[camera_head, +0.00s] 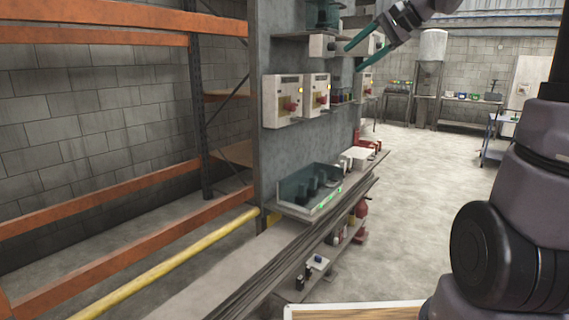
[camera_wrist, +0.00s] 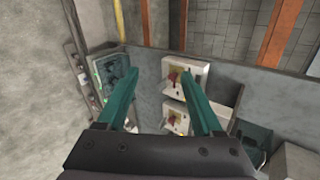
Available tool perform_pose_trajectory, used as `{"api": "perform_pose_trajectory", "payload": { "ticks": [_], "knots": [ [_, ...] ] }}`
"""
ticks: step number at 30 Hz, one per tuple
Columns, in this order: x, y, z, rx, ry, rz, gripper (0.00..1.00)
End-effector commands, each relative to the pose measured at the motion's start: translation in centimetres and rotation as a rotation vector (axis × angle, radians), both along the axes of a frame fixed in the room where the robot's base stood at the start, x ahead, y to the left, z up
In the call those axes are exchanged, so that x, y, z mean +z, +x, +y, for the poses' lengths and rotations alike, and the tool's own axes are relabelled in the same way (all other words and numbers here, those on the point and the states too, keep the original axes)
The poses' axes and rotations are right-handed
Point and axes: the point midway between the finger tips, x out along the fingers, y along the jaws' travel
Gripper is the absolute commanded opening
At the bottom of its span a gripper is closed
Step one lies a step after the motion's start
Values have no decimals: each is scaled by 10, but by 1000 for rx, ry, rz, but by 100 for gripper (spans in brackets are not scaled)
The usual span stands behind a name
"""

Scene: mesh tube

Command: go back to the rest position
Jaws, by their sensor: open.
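My gripper (camera_head: 358,42) is at the top of the head view, raised in front of the grey panel (camera_head: 285,150). Its two teal fingers are spread apart with nothing between them. In the wrist view my gripper (camera_wrist: 150,82) also shows open and empty. Beyond the fingers are white switch boxes with red and yellow knobs, one upper box (camera_wrist: 185,76) and one lower box (camera_wrist: 174,117). In the head view the left switch box (camera_head: 282,100) and the right switch box (camera_head: 316,95) are on the panel, below and left of the fingers. I cannot tell how far the fingers are from the panel.
A clear-sided tray (camera_head: 308,190) with dark items sits on the bench ledge (camera_head: 345,190). Orange shelving (camera_head: 110,190) and a yellow rail (camera_head: 165,265) stand left. Red items (camera_head: 372,146) are farther along the ledge. The floor (camera_head: 425,200) to the right is open.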

Motion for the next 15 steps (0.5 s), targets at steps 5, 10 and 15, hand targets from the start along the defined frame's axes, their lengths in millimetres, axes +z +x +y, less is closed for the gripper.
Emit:
{"api": "perform_pose_trajectory", "payload": {
  "ticks": [5, 10, 15],
  "knots": [
    [-29, -96, -4, 45, -274, -48, 68],
    [-64, -169, -24, 81, -512, -117, 68],
    [-90, -213, -43, 110, -676, -180, 68]
  ]
}}
